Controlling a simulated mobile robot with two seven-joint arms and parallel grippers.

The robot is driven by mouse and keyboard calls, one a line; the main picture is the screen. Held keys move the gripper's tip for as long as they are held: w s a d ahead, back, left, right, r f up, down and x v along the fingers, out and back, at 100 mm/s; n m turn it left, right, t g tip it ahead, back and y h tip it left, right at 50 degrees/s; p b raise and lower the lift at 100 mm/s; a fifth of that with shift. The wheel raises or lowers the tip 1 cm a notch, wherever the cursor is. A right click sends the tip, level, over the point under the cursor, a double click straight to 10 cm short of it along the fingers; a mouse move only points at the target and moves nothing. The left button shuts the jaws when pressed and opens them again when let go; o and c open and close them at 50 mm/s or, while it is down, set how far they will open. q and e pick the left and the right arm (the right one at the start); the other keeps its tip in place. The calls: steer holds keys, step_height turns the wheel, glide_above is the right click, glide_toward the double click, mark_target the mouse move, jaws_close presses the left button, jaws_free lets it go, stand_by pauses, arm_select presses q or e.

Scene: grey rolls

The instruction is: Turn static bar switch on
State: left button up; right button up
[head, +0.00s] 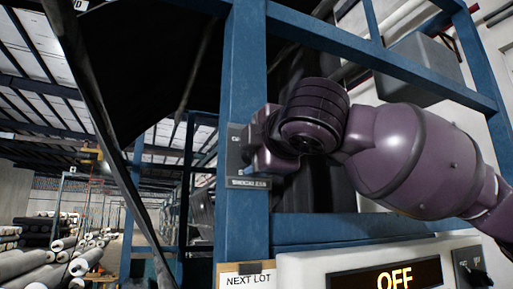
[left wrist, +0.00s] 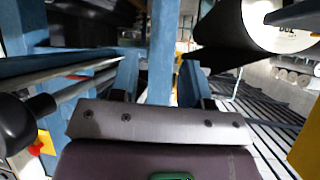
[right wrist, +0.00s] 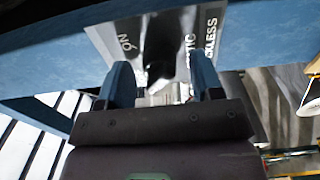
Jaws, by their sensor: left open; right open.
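The static bar switch plate (head: 234,150) is on the blue upright post in the head view, partly covered by my right gripper (head: 260,142). In the right wrist view the silver plate (right wrist: 110,40) carries lettering including "ON" and "STATIC". A dark switch part (right wrist: 160,48) stands out from it, ahead of and between the fingertips. My right gripper (right wrist: 162,85) is open around or just short of this part; I cannot tell whether it touches. My left gripper (left wrist: 158,85) is open and empty, and shows only in its wrist view.
A white panel with a lit display (head: 385,276) reads "OFF". A "NEXT LOT" card (head: 246,279) is clipped at its left. The blue post (head: 243,60) and beams surround my right arm. In the left wrist view a black knob (left wrist: 25,120) and a large roll (left wrist: 225,20) are close.

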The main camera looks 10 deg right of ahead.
steer(key=shift+w, duration=0.1)
steer(key=c, duration=0.9)
